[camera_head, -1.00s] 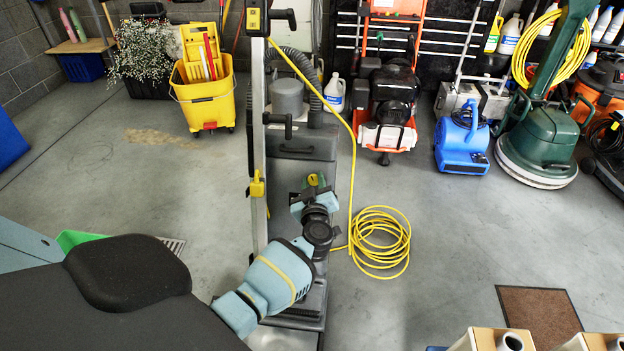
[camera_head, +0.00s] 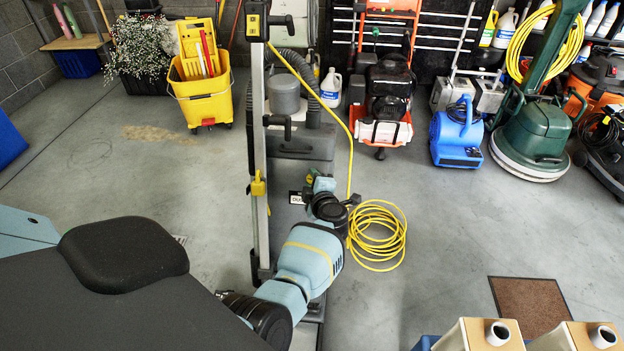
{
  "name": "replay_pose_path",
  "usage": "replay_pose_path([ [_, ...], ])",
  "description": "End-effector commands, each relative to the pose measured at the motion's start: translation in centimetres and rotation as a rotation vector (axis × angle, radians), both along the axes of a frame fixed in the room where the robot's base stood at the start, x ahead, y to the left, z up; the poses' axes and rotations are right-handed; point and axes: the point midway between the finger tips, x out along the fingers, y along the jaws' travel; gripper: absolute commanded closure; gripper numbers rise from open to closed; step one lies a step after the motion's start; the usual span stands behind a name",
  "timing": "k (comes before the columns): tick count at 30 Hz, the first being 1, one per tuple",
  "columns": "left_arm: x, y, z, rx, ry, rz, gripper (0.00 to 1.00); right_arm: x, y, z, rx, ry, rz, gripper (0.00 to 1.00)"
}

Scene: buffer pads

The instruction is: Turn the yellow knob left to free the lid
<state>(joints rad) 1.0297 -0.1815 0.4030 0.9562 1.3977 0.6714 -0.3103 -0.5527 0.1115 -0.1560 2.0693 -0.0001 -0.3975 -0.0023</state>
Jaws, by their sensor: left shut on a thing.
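A dark grey upright machine (camera_head: 302,145) stands in the middle with a tall metal pole at its left. My left arm reaches up to its front from the bottom. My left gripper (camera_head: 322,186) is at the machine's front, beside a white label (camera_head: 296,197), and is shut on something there. Its fingers and the yellow knob are hidden behind my wrist, so the contact does not show. The knob stood at this spot on the machine earlier. The lid's edges cannot be made out. My right gripper is out of view.
A yellow clip (camera_head: 258,187) sits on the pole. A yellow cable (camera_head: 376,236) hangs down and lies coiled right of the machine. A yellow bucket (camera_head: 201,98), a blue blower (camera_head: 457,135) and a green floor machine (camera_head: 531,140) stand behind. Open floor lies on both sides.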

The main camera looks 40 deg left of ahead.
Motion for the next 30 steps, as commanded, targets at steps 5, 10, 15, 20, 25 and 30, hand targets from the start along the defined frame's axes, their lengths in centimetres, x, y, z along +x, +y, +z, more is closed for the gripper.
replay_pose_path([
  [5, 0.07, -0.15, 0.1, -0.088, -0.052, 0.034, 0.92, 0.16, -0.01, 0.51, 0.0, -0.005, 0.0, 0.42],
  [10, 0.04, -0.1, 0.06, -0.139, -0.083, 0.057, 0.92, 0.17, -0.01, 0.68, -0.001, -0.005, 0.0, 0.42],
  [15, 0.01, -0.06, 0.0, -0.164, -0.098, 0.069, 0.92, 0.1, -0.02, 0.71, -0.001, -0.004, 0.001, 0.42],
  [20, 0.0, -0.03, -0.04, -0.171, -0.103, 0.072, 0.92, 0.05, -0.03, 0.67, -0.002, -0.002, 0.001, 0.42],
  [25, -0.01, -0.02, -0.04, -0.171, -0.103, 0.072, 0.92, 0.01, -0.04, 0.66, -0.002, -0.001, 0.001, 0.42],
  [30, -0.01, -0.01, -0.04, -0.171, -0.103, 0.072, 0.64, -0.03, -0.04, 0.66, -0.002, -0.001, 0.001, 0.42],
])
